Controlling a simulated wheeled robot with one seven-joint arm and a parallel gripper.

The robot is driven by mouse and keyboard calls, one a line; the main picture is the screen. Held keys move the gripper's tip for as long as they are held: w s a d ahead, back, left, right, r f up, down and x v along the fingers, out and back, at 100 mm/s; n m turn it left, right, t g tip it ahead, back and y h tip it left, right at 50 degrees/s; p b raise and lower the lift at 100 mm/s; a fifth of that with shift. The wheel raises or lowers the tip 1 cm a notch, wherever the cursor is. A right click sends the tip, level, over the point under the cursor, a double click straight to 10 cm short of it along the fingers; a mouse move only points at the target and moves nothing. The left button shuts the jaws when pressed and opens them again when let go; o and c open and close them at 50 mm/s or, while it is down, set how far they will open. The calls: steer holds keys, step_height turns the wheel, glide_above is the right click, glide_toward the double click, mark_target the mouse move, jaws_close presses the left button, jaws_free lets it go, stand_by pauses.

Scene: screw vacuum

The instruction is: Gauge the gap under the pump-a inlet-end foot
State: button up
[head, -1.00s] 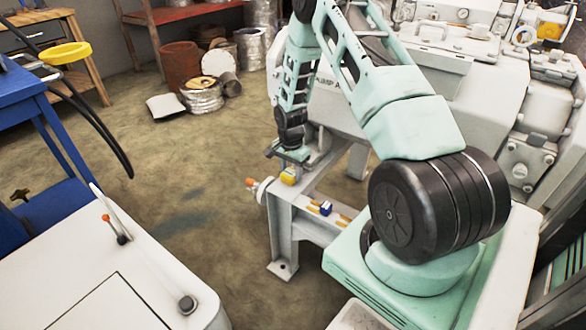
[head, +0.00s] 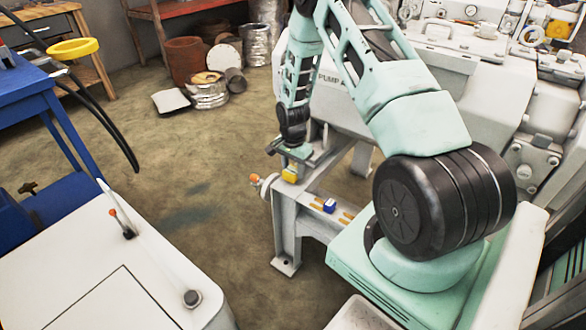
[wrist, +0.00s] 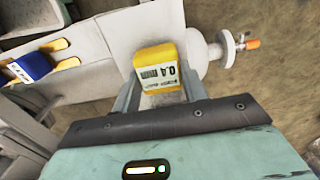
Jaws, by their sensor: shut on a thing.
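In the head view the yellow gauge (head: 290,174) is at the end of the grey support frame (head: 285,225), beside the pump housing marked "PUMP A" (head: 350,105). My gripper (head: 291,155) is just above the gauge there. The tip of the gauge and the gap under the foot are hidden, so I cannot tell whether it is inserted.
A blue block (wrist: 30,66) with yellow-orange strips lies on the frame; it also shows in the head view (head: 329,205). A white valve stub with an orange tip (wrist: 253,43) sticks out from the frame end. A white cabinet (head: 70,255) stands at left.

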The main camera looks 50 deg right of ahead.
steer(key=shift+r+p, duration=1.6)
steer(key=shift+r, duration=0.55)
steer(key=s+a+r+n+p, duration=0.1)
steer(key=a+r+n, duration=0.65)
steer(key=a, duration=0.25)
steer(key=s+a+r+n, duration=0.2)
steer(key=a+r+n, duration=0.5)
steer(key=a+n, duration=0.25)
step_height(320, 180, up, 8)
steer(key=s+p, duration=0.1)
steer(key=p, duration=1.7)
steer(key=shift+s+m, duration=0.3)
